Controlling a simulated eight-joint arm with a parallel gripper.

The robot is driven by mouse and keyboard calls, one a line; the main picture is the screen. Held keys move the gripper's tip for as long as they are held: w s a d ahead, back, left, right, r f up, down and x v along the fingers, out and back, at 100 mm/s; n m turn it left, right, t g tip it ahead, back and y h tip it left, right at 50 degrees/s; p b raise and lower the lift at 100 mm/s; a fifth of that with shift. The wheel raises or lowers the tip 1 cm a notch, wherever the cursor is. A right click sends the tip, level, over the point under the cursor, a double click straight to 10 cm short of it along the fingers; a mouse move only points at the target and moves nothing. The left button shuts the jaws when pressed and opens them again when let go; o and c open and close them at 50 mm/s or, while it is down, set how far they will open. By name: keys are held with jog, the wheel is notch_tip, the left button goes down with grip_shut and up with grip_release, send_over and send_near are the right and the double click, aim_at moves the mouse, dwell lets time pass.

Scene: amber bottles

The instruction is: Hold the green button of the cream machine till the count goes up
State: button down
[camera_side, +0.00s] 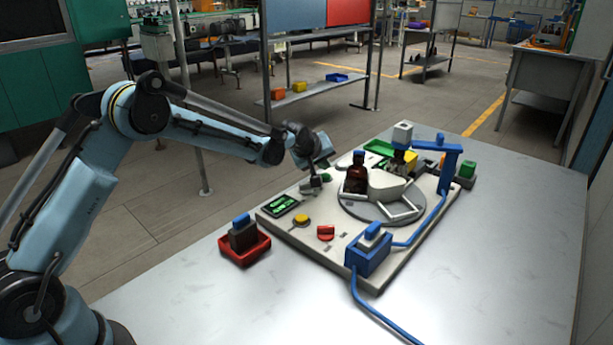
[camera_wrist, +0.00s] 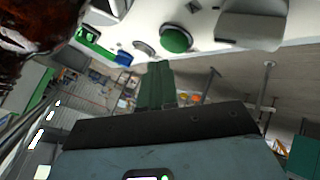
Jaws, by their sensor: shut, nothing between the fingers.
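The cream machine (camera_side: 290,240) lies on the metal table, with a dark display (camera_side: 282,205) showing bright green marks too small to read. My gripper (camera_side: 314,186) is shut and empty, low over the machine's far left edge. In the wrist view its fingertips (camera_wrist: 159,66) end just short of the button's image; I cannot tell whether they touch it.
An amber bottle (camera_side: 355,182) stands on the grey turntable (camera_side: 362,210), close right of my gripper; it looms in the wrist view (camera_wrist: 38,42). A yellow button (camera_side: 301,220) and red switch (camera_side: 325,232) lie nearer.

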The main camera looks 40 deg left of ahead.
aim_at(323, 177)
jog(key=shift+f, duration=0.25)
dwell(0.7)
jog(key=shift+f, duration=0.2)
jog(key=shift+f, duration=0.45)
dwell(3.9)
jog(key=shift+r, duration=0.1)
dwell(0.5)
jog(key=shift+r, duration=0.8)
jog(key=shift+r, duration=2.5)
